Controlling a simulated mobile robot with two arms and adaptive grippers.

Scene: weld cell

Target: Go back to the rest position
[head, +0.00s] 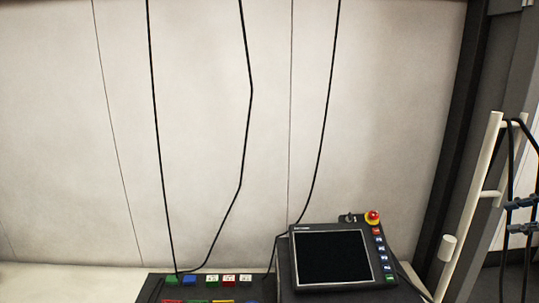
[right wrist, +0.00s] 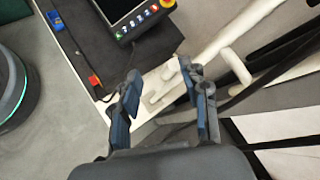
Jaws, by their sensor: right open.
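My right gripper (head: 510,216) shows at the right edge of the head view, its dark, blue-padded fingers beside the white post and the hanging black cables. In the right wrist view my right gripper (right wrist: 159,69) is open, with its two fingers spread and nothing held between them. The fingers point toward the white frame and the corner of the dark console. My left gripper is in neither view.
A pendant (head: 332,258) with a black screen and red stop knob stands on the dark console. A white post (head: 470,205) stands at the right. Black cables (head: 153,110) hang before the pale wall.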

